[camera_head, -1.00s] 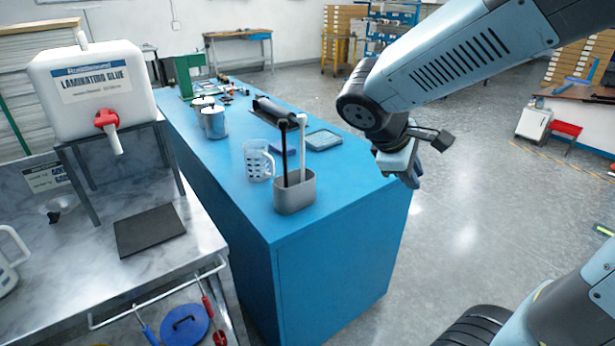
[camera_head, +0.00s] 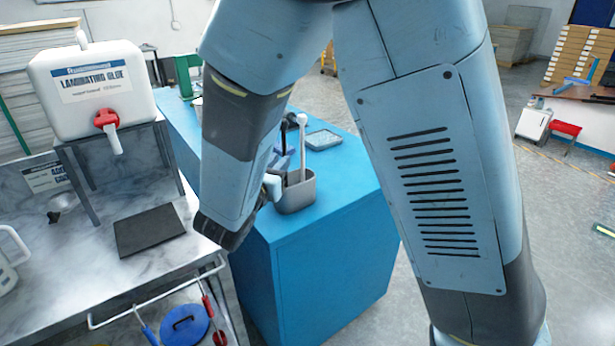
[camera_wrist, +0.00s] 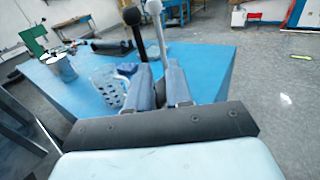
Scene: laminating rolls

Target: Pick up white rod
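The white rod (camera_head: 302,145) stands upright in a grey holder (camera_head: 298,197) on the blue cabinet, beside a black rod (camera_head: 285,132). The white rod's round knob is at its top. My gripper (camera_wrist: 159,66) is close to the holder, its two fingers spread with a gap between them. In the wrist view the white rod (camera_wrist: 159,30) rises in line with that gap, and the black rod (camera_wrist: 134,32) rises beyond the left finger. The fingers hide the rods' lower parts and the holder there. I see no contact between the fingers and the white rod.
A marble-topped table (camera_head: 80,268) with a glue tank (camera_head: 92,90) stands at left.

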